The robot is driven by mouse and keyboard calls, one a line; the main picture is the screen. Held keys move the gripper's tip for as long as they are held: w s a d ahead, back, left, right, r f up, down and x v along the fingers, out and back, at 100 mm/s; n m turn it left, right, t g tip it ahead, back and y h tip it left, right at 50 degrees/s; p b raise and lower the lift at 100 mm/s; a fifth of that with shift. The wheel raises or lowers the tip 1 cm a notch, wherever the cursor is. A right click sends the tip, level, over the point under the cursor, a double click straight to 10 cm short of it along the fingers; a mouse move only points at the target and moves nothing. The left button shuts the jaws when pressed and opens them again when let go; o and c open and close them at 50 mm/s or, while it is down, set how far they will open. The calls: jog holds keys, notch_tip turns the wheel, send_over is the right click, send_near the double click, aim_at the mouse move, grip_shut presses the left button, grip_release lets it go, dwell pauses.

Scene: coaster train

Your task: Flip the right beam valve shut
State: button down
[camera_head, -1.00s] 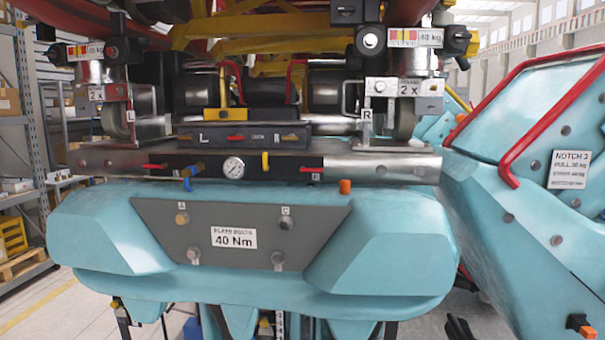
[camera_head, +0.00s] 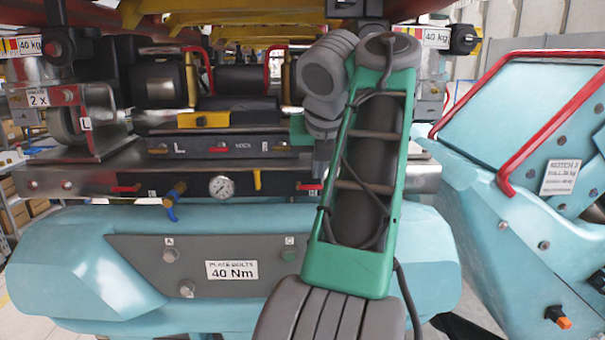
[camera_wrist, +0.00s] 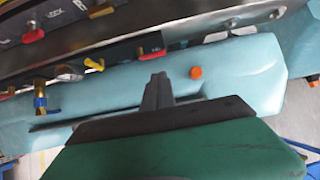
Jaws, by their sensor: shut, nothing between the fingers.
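The right beam valve has a red handle (camera_head: 309,187) on the front face of the steel beam (camera_head: 75,183). The handle lies roughly level along the beam. In the wrist view the red handle (camera_wrist: 152,55) is just above the fingertips. My gripper (camera_wrist: 159,79) is shut and empty, and a small gap seems to separate it from the handle. In the head view my green and grey arm stands over the right part of the beam and hides the gripper.
A left red handle (camera_head: 125,188), a blue valve (camera_head: 172,200), a gauge (camera_head: 221,187) and a yellow handle (camera_head: 257,179) sit along the beam. An orange knob (camera_wrist: 196,72) is right of the fingers. Teal bodywork (camera_head: 60,265) bulges below; a red rail (camera_head: 510,165) is at right.

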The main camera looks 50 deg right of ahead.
aim_at(310, 186)
jog(key=b+x, duration=0.6)
jog(key=x, duration=0.2)
jog(key=shift+d+f+b, duration=0.1)
jog(key=shift+f+b, duration=0.3)
jog(key=shift+f, duration=0.05)
jog(key=shift+w+d+f, duration=0.25)
jog(key=shift+d+f, duration=0.05)
